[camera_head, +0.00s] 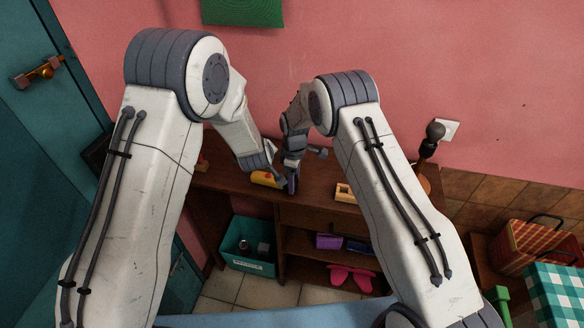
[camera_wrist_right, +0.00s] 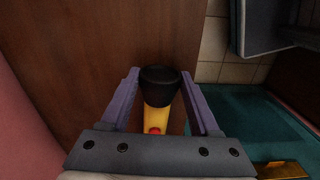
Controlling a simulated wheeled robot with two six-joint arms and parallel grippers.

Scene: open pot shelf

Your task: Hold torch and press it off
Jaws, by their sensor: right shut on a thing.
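The torch (camera_head: 266,178) is yellow and lies along the top of the brown shelf in the head view. In the right wrist view the torch (camera_wrist_right: 160,114) shows its black head and a red button on its yellow body. My right gripper (camera_head: 291,182) is shut on the torch at its black head; in the wrist view its purple fingers (camera_wrist_right: 161,78) are on both sides of the head. My left gripper (camera_head: 268,163) is just above the yellow body; its fingers are too small and overlapped to tell their opening. The button is hidden in the head view.
The brown shelf (camera_head: 225,182) has a small wooden box (camera_head: 345,193) and a dark lamp-like thing (camera_head: 432,138) to the right. A teal bin (camera_head: 248,266) stands below on the floor. A pink wall is close behind.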

